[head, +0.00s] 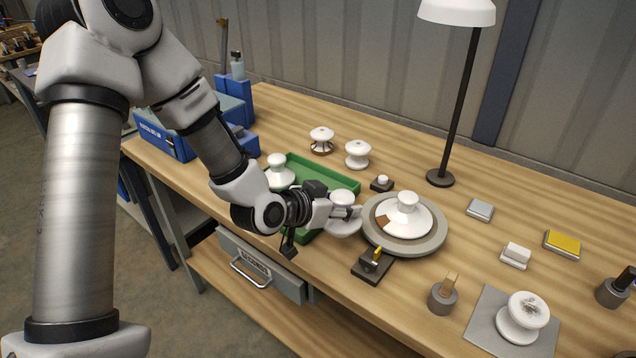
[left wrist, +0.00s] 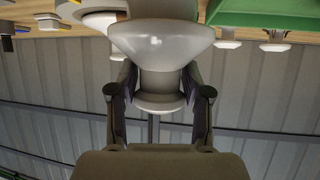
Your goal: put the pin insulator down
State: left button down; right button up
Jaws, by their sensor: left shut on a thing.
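My left gripper (head: 350,212) is shut on a white pin insulator (head: 342,228), between the green tray and the round turntable. In the left wrist view the insulator (left wrist: 160,45) fills the space between the two fingers (left wrist: 158,95), its wide skirt towards the bench side. I cannot tell whether it touches the bench or tray. The green tray (head: 335,178) is partly hidden by my left arm and holds another white insulator (head: 279,175). The grey turntable (head: 436,240) bears a wide white insulator (head: 406,215) with a brown patch. My right gripper is not in view.
Two insulators (head: 321,138) (head: 357,155) stand behind the tray. A dark block with a brass piece (head: 374,260) stands before the turntable. A lamp (head: 440,178) stands behind. A grey plate (head: 481,316) with an insulator (head: 522,318) lies at front right.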

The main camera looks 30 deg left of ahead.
pick_arm(q)
jog(key=w+a+f+p, duration=0.1)
jog(key=w+a, duration=0.1)
jog(key=a, duration=0.2)
jog(key=w+a+f+p, duration=0.1)
jog(key=w+a, duration=0.2)
jog(key=a, duration=0.1)
jog(key=w+a+f+p, duration=0.1)
jog(key=w+a+p, duration=0.1)
jog(key=a, duration=0.2)
jog(key=shift+w+f, duration=0.15)
jog(key=shift+f, duration=0.25)
jog(key=shift+w+f, duration=0.25)
jog(key=shift+f, duration=0.1)
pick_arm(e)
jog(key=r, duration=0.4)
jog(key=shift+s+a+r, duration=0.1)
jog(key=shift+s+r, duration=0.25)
pick_arm(q)
jog(key=shift+s, duration=0.15)
jog(key=c, duration=0.5)
grip_release()
jog(key=shift+f, duration=0.1)
